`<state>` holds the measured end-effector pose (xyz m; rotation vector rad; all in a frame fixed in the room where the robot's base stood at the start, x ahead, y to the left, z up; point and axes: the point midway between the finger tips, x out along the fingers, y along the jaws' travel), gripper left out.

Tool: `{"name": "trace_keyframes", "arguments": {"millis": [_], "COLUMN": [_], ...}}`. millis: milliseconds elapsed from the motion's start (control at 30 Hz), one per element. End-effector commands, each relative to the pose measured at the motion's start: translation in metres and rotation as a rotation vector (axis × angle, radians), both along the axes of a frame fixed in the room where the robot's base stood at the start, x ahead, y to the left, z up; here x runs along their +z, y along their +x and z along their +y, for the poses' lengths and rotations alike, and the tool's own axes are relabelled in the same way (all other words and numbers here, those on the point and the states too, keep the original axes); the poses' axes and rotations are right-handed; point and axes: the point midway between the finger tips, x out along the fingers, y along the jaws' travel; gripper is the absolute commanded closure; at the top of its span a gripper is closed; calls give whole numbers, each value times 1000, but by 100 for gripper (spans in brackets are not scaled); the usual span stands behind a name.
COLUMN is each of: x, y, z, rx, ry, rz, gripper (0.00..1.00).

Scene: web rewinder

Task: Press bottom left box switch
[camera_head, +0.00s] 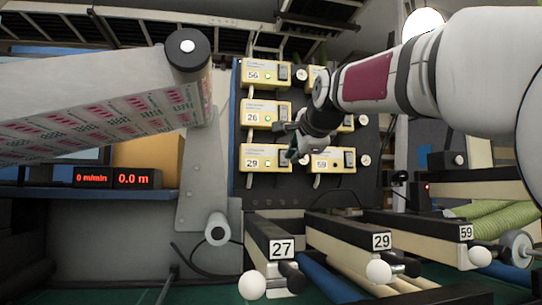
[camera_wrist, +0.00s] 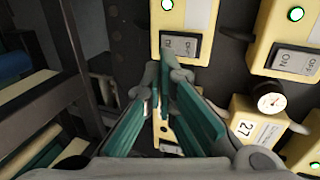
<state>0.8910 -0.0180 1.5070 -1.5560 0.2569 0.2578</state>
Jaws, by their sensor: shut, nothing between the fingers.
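The bottom left box (camera_head: 255,158) is yellow, labelled 29, with a small green light. It sits at the lower left of the dark panel in the head view. Its right end, where the other boxes have a dark switch, is partly hidden by my gripper (camera_head: 291,152). In the wrist view my gripper (camera_wrist: 162,75) is shut and empty. Its fingertips are close below a grey rocker switch (camera_wrist: 182,45) on a yellow box with a lit green light. I cannot tell which box that is, or whether the fingertips touch anything.
Other yellow boxes share the panel: 56 (camera_head: 264,74) and 26 (camera_head: 259,115) above, and 59 (camera_head: 329,161) to the right, close to my gripper. Rails marked 27 (camera_head: 281,248) and 29 (camera_head: 381,241) project below. A large printed roll (camera_head: 110,105) stands at the left.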

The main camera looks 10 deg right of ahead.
Motion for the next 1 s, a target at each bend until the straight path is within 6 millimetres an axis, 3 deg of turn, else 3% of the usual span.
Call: {"name": "trace_keyframes", "arguments": {"millis": [600, 800, 1000], "x": [15, 18, 18], "y": [-83, -97, -99], "z": [0, 0, -1], "rx": [-1, 0, 0], "ry": [0, 0, 0], "rz": [-1, 1, 1], "gripper": [100, 100, 100]}}
